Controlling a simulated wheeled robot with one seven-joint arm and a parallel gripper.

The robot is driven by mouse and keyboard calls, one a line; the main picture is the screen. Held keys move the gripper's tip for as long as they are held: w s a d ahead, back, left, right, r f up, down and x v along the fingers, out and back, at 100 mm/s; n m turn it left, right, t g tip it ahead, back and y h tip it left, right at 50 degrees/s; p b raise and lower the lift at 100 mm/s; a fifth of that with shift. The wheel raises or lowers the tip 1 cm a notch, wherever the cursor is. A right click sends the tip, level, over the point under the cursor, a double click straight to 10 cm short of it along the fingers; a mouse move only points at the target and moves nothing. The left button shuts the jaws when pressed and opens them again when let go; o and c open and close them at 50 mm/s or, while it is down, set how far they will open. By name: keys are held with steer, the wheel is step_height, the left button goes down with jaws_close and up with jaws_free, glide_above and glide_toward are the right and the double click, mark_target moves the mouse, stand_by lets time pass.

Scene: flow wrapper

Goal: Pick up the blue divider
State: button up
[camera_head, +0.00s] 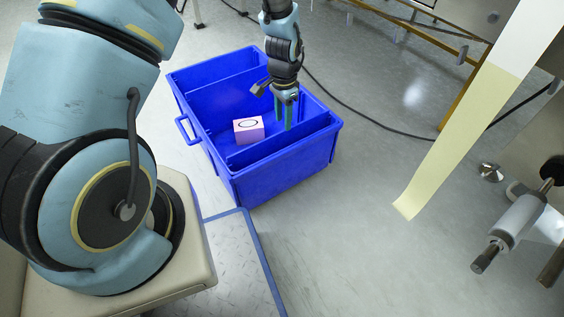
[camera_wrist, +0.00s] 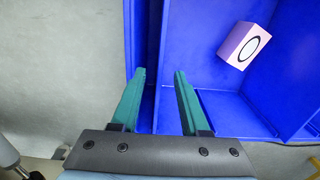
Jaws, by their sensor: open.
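The blue divider (camera_head: 282,143) stands upright in the blue crate, close to its near wall and parallel to it. In the wrist view the divider (camera_wrist: 158,50) is a thin edge running up the picture between my two fingertips. My gripper (camera_head: 283,112) points down into the crate, its green fingers open and apart. In the wrist view the gripper (camera_wrist: 160,74) has one finger on each side of the divider's edge. I cannot tell whether either finger touches it. The finger ends are partly hidden behind the divider in the head view.
The blue crate (camera_head: 290,175) stands on the grey floor. A pink-white box (camera_head: 249,130) with a black oval lies in its middle compartment, left of my gripper. A second blue divider (camera_head: 225,82) stands toward the back. A black cable crosses the floor to the right.

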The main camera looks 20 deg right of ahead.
mark_target(282, 140)
steer(key=f+b, duration=0.1)
steer(key=f, duration=0.4)
steer(key=f+b, duration=0.2)
steer(key=f, duration=0.3)
steer(key=shift+a, duration=0.2)
steer(key=shift+r, duration=0.1)
jaws_close()
stand_by(1.0)
